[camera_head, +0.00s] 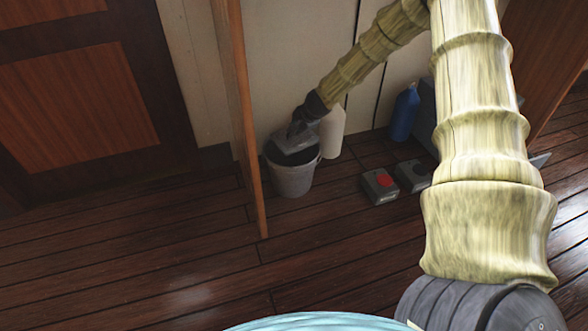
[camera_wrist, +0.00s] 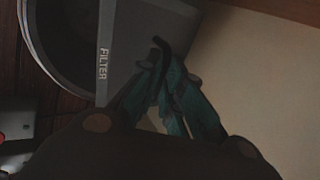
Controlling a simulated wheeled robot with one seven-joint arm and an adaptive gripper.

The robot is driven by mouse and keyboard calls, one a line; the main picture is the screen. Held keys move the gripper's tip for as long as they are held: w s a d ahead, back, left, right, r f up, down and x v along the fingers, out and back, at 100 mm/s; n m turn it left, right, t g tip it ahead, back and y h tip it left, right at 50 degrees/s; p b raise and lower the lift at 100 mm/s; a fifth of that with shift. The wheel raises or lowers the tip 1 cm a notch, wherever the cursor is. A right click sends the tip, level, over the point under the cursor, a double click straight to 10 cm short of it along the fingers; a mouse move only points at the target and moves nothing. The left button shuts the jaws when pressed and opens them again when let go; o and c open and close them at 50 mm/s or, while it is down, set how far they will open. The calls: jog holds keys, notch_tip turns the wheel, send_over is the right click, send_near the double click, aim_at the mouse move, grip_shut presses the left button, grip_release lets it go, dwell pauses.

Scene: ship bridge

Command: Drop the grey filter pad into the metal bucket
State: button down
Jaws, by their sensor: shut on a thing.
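The grey filter pad (camera_head: 293,143) is at the mouth of the metal bucket (camera_head: 291,181) in the head view. In the wrist view the pad (camera_wrist: 140,25) carries a pale strip lettered FILTER and covers part of the round bucket rim (camera_wrist: 42,68). My gripper (camera_head: 300,132) comes down from above and is shut on the pad's edge. Its teal fingers also show in the wrist view (camera_wrist: 160,62). The bucket stands upright on the floor and its inside is dark. I cannot tell how far the pad's lower edge reaches below the rim.
A wooden post (camera_head: 245,120) stands just left of the bucket. A white bottle (camera_head: 332,135) and a blue bottle (camera_head: 404,113) stand along the wall to the right. A red-topped box (camera_head: 380,187) and a dark box (camera_head: 411,176) lie nearby. The front floor is clear.

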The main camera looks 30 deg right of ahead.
jog(key=shift+f+b, duration=0.65)
jog(key=shift+f, duration=0.3)
jog(key=c, duration=1.5)
grip_release()
jog(key=shift+s, duration=0.1)
jog(key=shift+r, duration=0.1)
jog(key=v, duration=1.2)
jog(key=shift+d, duration=0.1)
